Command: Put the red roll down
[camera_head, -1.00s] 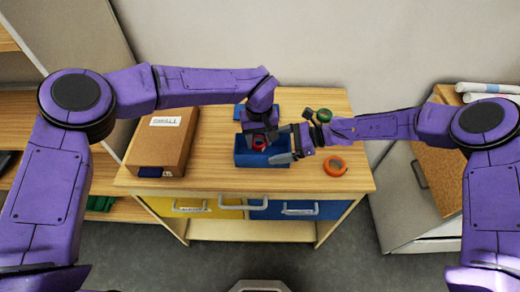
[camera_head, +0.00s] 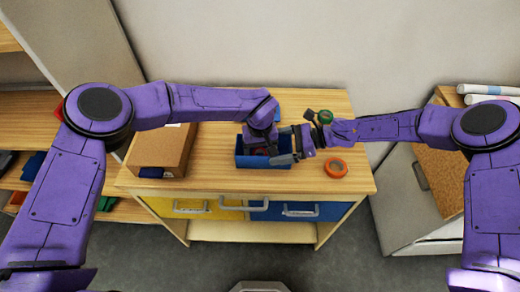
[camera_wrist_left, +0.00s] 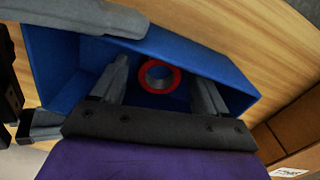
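The red roll (camera_wrist_left: 148,77), a red ring with a grey inner face, is inside the blue box (camera_wrist_left: 75,65) in the left wrist view. My left gripper (camera_wrist_left: 160,88) reaches into the box with one finger on each side of the roll. Gaps show between the fingers and the roll, so the gripper looks open. In the head view the left gripper (camera_head: 264,150) is over the blue box (camera_head: 262,162) and mostly hides the roll. My right gripper (camera_head: 290,150) is at the box's right end, its fingers spread, one over the box and one outside it.
An orange roll (camera_head: 336,168) lies on the wooden table (camera_head: 215,150), right of the box. A green roll (camera_head: 325,117) is behind the right gripper. A cardboard box (camera_head: 160,150) stands at the left. Bare tabletop shows between it and the blue box.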

